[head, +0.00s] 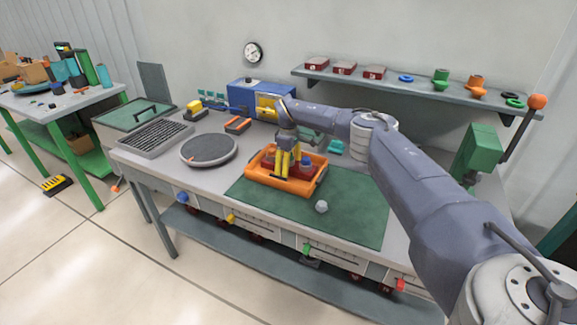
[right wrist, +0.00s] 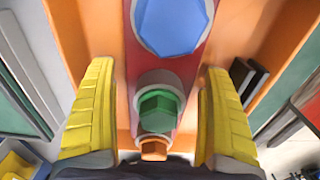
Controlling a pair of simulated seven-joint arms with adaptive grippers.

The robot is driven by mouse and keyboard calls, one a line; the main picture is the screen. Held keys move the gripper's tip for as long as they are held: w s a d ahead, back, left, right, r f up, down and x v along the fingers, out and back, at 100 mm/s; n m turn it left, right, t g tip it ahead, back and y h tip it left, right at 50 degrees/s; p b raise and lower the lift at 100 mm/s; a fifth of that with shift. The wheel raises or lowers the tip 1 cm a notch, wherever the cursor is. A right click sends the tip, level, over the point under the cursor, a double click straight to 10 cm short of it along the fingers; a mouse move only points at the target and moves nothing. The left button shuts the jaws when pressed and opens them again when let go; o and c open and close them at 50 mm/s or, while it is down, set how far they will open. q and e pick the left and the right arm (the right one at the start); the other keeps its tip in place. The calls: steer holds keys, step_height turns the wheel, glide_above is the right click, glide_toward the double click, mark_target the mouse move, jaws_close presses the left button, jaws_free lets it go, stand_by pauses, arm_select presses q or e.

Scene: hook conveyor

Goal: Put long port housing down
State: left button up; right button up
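The long port housing (right wrist: 192,62) is a red bar with a large blue, a green and a small orange port in a row. It lies in the orange tray (right wrist: 87,28) in the right wrist view. In the head view the orange tray (head: 284,184) stands on the bench's green mat, and the housing (head: 306,161) is partly hidden by my right gripper (head: 285,173). The right gripper points down into the tray. Its yellow fingers (right wrist: 160,125) stand apart on either side of the housing's green-port end, with narrow gaps showing. My left gripper is not in view.
A small grey nut-like piece (head: 321,206) lies on the green mat (head: 355,222) in front of the tray. A round dark turntable (head: 208,150) and a slatted grid (head: 155,139) are to the left. A blue machine (head: 250,97) stands behind. The mat's right part is clear.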

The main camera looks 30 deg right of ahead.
steer(key=shift+r, duration=0.1)
step_height(320, 180, up, 12)
steer(key=shift+r, duration=0.1)
stand_by(0.7)
steer(key=shift+a, duration=0.1)
